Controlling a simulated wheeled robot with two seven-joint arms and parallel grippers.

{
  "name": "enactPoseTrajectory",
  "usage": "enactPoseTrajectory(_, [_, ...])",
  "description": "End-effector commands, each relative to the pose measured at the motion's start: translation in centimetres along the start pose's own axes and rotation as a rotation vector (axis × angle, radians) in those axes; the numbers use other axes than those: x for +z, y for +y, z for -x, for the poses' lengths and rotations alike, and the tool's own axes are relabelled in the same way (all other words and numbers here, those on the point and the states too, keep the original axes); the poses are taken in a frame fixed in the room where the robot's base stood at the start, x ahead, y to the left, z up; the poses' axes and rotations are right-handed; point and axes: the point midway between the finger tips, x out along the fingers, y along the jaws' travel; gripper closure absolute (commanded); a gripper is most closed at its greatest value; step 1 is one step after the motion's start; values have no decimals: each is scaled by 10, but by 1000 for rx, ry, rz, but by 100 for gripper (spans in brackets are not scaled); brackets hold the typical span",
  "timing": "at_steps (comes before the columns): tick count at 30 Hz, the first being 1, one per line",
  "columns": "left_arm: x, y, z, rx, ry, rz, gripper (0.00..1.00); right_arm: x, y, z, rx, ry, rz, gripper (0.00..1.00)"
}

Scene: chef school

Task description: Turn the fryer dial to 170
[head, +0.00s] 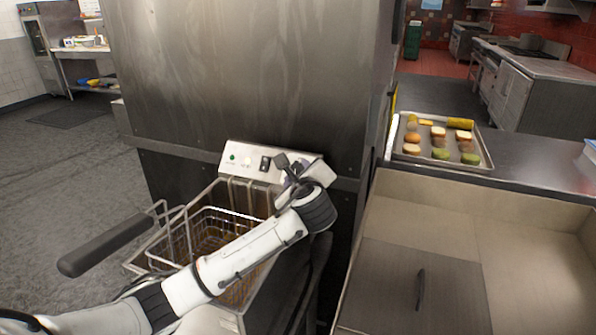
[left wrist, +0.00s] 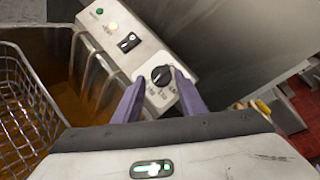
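The fryer's control panel (head: 236,158) stands at the back of the fryer in the head view, with a green light and a switch on it. The dial (left wrist: 160,76) is a black round knob on the panel's right end in the left wrist view. Small marks surround it, too small to read, so its setting is not clear. My left gripper (left wrist: 158,78) is open, its two purple fingers one on each side of the dial. I cannot tell whether they touch it. In the head view, my left gripper (head: 288,166) and wrist hide the dial.
A wire fryer basket (head: 190,240) with a dark handle (head: 105,243) sits in the fryer below my left arm. A tall metal cabinet (head: 245,75) rises behind the panel. A tray of food (head: 478,165) and a metal basin (head: 500,225) are at right.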

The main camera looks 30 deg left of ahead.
Motion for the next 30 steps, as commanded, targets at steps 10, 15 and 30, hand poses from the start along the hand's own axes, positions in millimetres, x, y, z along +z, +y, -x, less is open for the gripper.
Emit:
enactPoseTrajectory(10, [0,0,-22,-1,1,1,62,-9,1,0,1,16,2,100])
enactPoseTrajectory(15, [0,0,-22,-1,1,1,62,-10,1,0,1,17,2,100])
enactPoseTrajectory(30, [-1,-1,-22,26,-1,37,93,-9,1,0,1,15,2,100])
